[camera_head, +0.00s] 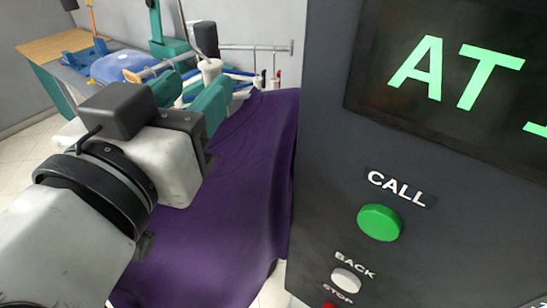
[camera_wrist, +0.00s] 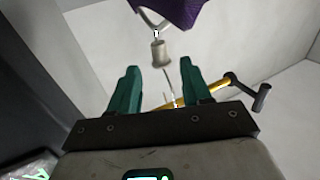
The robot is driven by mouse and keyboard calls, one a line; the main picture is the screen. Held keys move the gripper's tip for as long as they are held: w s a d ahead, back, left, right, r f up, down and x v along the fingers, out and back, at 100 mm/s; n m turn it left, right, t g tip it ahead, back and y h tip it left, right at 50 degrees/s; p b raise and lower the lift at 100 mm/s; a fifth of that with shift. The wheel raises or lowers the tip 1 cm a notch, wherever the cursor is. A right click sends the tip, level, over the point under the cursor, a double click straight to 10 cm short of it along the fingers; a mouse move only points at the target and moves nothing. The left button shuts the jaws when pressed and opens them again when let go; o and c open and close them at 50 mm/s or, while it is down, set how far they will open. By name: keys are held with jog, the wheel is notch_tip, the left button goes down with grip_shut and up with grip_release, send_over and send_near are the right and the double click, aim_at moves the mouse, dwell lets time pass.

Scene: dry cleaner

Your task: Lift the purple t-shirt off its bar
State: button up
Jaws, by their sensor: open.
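The purple t-shirt (camera_head: 225,190) hangs in the middle of the head view, behind and below my gripper (camera_head: 190,92). A corner of the purple cloth (camera_wrist: 180,12) shows at the top of the wrist view. A pale cylindrical grip piece (camera_wrist: 159,52) sits just below the cloth, and a pale piece like it (camera_head: 211,68) shows by my fingers in the head view. My gripper's teal fingers (camera_wrist: 159,72) are open. In the wrist view the grip piece lies between and slightly beyond the fingertips, with gaps on both sides. I cannot tell which bar bears the shirt.
A dark panel (camera_head: 325,150) with a green button (camera_head: 379,222) stands close on the right. Metal rails (camera_head: 255,47) show at the back. A wooden-topped table (camera_head: 60,45) and a blue rounded object (camera_head: 122,67) are at back left. A yellow bar (camera_wrist: 214,90) crosses behind the right finger.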

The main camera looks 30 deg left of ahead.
aim_at(207, 71)
jog(key=p+x, duration=0.2)
jog(key=x, duration=0.2)
jog(key=shift+w+a+r, duration=0.15)
jog(key=shift+w+r, duration=0.05)
jog(key=shift+w+a+f, duration=0.1)
jog(key=shift+w+a, duration=0.1)
jog(key=shift+w, duration=0.35)
jog(key=shift+c, duration=0.4)
grip_shut()
